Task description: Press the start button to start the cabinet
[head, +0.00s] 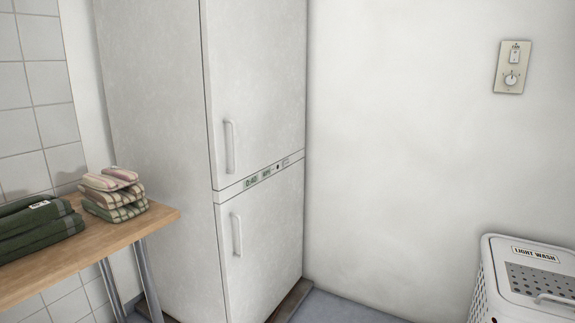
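A tall white cabinet (155,120) stands in the middle left of the head view. It has an upper door (258,75) and a lower door (270,240), each with a white vertical handle, and both look closed. Between the doors runs a narrow control strip (262,174). Which of these is the start button is too small to tell. Neither of my grippers is in view.
A wooden table (165,216) at left, close to the cabinet's side, holds dark green towels (35,230) and folded striped cloths (113,195). A white "LIGHT WASH" hamper (488,275) stands at lower right. A switch plate (511,67) is on the wall. Some floor (335,308) shows clear before the wall.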

